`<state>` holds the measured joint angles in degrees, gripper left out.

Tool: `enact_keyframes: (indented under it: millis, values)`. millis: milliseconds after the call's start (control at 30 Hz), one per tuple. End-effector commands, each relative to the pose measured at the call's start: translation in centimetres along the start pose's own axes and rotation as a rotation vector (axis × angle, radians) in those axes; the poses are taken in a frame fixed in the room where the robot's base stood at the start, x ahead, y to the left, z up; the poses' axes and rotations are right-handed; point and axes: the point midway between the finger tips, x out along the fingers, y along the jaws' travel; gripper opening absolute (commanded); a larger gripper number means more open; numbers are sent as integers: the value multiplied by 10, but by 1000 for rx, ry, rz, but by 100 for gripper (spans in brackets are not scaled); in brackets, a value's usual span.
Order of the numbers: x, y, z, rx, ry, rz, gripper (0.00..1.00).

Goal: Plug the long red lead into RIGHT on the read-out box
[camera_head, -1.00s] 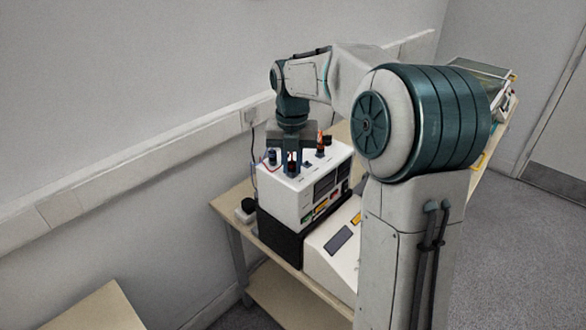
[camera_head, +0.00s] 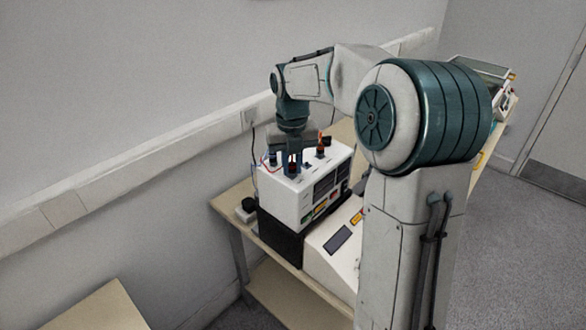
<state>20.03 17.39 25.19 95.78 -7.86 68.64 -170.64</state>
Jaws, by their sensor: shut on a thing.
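A white box with dark screens on its front (camera_head: 292,207), apparently the read-out box, stands on a black unit. Its socket labels are too small to read. My gripper (camera_head: 292,170) points straight down over the left part of its top. It is shut on a small dark and red piece (camera_head: 293,160), apparently the red lead's plug, mostly hidden between the fingers. Whether the plug touches a socket I cannot tell. A thin red lead (camera_head: 264,158) shows at the box's left edge. An orange and dark plug (camera_head: 320,148) stands upright on the top, right of my gripper.
The black unit (camera_head: 280,238) rests on a wooden bench (camera_head: 232,205) along the wall. A white sloped instrument (camera_head: 330,250) stands in front of the box. A small white and dark item (camera_head: 246,208) lies at the bench's left end.

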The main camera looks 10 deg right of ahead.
Motion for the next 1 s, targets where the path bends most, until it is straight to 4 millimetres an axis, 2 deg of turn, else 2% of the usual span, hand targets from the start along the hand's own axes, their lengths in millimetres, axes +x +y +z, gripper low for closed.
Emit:
enact_keyframes:
  millis: [1000]
  values:
    - [2, -1, 0, -60, 7, -2, 0]
